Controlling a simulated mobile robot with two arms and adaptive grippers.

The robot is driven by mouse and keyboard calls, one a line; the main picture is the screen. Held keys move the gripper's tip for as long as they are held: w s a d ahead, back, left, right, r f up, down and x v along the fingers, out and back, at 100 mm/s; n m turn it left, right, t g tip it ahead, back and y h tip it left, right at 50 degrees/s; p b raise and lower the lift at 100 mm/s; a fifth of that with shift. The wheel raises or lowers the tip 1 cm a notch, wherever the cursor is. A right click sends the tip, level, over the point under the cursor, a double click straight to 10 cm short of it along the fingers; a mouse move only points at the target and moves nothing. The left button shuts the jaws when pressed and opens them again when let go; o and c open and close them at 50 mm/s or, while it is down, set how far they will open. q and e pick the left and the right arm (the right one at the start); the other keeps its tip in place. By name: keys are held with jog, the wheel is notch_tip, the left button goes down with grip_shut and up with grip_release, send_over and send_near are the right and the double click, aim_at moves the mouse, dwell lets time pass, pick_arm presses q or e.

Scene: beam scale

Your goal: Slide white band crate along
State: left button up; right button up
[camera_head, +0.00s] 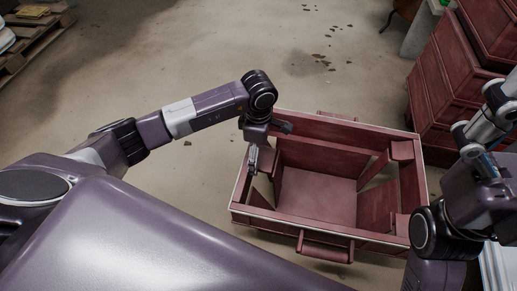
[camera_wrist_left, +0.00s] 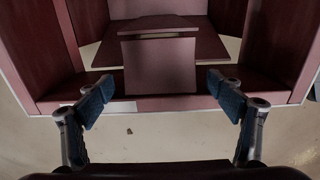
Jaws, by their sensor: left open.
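The white band crate (camera_head: 300,216) is a dark red, open-topped crate on the floor, with a thin white line around its upper edge. A handle sticks out on its near side. My left gripper (camera_head: 268,145) is at the crate's left end, pointing down over the rim. In the left wrist view, its two blue-padded fingers (camera_wrist_left: 165,97) are spread apart, with part of the crate's wall (camera_wrist_left: 160,65) showing between and beyond them. I cannot tell whether they touch it. My right gripper (camera_head: 482,118) is raised at the right edge, beyond the crate's right end; its opening is unclear.
Stacked dark red crates (camera_head: 440,95) stand behind and right of the crate. A wooden pallet (camera_head: 35,40) lies at the far left. The concrete floor (camera_head: 150,75) is mostly clear at the left and back, with dark stains near the top.

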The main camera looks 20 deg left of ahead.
pick_arm(q)
jog(key=shift+f+b, duration=0.45)
jog(key=shift+f, duration=1.05)
jog(key=shift+c, duration=0.4)
